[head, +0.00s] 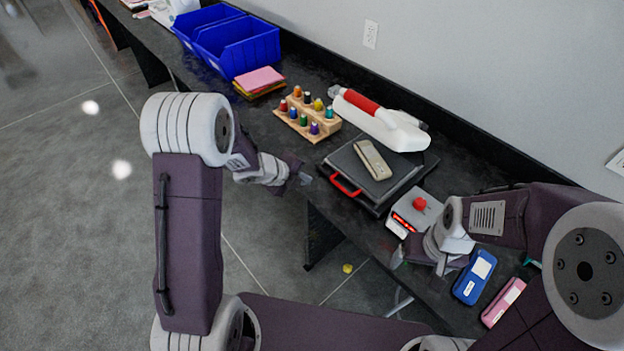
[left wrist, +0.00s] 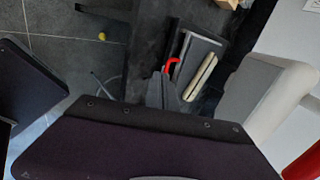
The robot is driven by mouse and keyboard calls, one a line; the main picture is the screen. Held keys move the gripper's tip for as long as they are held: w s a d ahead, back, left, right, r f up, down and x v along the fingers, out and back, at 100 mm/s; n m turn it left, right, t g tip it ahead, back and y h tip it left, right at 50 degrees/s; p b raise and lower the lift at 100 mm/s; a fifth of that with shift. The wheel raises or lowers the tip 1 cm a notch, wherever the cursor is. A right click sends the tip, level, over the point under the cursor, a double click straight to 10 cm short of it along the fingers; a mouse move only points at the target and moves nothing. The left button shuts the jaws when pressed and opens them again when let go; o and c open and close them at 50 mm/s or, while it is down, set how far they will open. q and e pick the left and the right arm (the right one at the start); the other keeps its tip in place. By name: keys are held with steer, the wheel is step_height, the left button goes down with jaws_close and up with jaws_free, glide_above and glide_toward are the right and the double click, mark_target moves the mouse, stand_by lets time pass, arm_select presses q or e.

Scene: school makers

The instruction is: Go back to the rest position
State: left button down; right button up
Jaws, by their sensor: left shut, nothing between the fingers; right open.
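My left gripper (head: 303,179) is shut and empty, over the front edge of the dark table, left of a black case with a red handle (head: 341,186). In the left wrist view, its fingers (left wrist: 164,92) show as a dark wedge close to the red handle in the picture; I cannot tell how far apart they are. My right gripper (head: 399,256) is open at the table's front edge, below a grey box with a red button (head: 416,212). Nothing shows between its fingers, which are small and partly hidden by my wrist.
A beige device (head: 373,160) lies on the case. Behind are a white tool with a red grip (head: 361,102), a wooden rack of coloured pegs (head: 307,122) and blue bins (head: 238,46). A blue case (head: 475,277) and pink case (head: 503,302) lie at right. Floor at left is clear.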

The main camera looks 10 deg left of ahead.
arm_select(q)
steer(key=shift+s+a+r, duration=0.3)
steer(key=shift+s+r, duration=0.15)
steer(key=shift+r, duration=0.05)
step_height(320, 180, up, 8)
steer(key=n+t+y, duration=0.2)
steer(key=n, duration=0.3)
steer(key=s+a+f+n+g+y, duration=0.1)
steer(key=s+f+n+g, duration=0.1)
steer(key=s+n, duration=0.5)
steer(key=s+a+f+n+g, duration=0.2)
steer(key=s+n+g, duration=0.1)
steer(key=s+n, duration=0.3)
steer(key=s+a+f+n+g+y, duration=0.1)
steer(key=s+f+n+g, duration=0.1)
steer(key=s+n, duration=0.5)
steer(key=shift+s+a+f+n+y, duration=0.15)
steer(key=shift+s+a+n+y, duration=0.2)
steer(key=shift+s, duration=0.25)
